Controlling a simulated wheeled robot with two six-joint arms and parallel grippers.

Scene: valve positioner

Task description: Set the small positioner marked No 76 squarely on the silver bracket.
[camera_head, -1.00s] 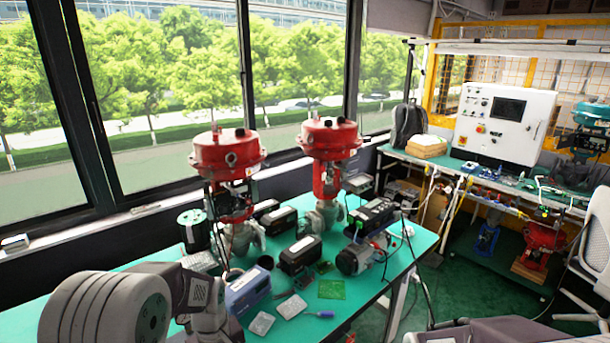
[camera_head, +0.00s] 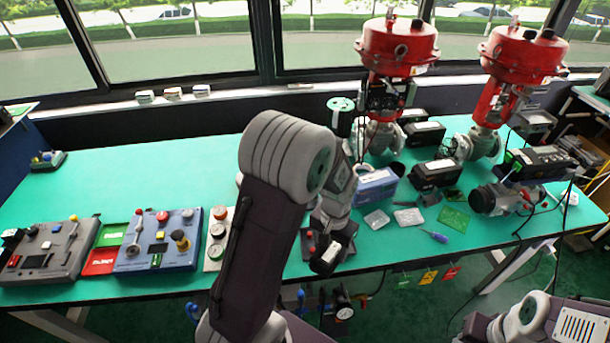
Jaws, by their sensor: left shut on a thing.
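My left gripper (camera_head: 328,246) is over the front edge of the green table, pointing down. It is shut on a small dark box with a pale label (camera_head: 329,254), likely the small positioner; its number is too small to read. The jaws and wrist hide part of the box. Two red-topped valves (camera_head: 398,48) (camera_head: 522,55) stand at the back right of the table, with dark fittings on their yokes. I cannot clearly pick out the silver bracket. My right gripper is not in view; only part of my right arm shows at the bottom right.
Black boxes with pale labels (camera_head: 436,174) (camera_head: 424,133) and a blue box (camera_head: 375,187) stand right of my left arm. A green circuit board (camera_head: 453,217) and a screwdriver (camera_head: 435,236) lie nearby. Control panels (camera_head: 158,240) occupy the left front. The table's back left is mostly clear.

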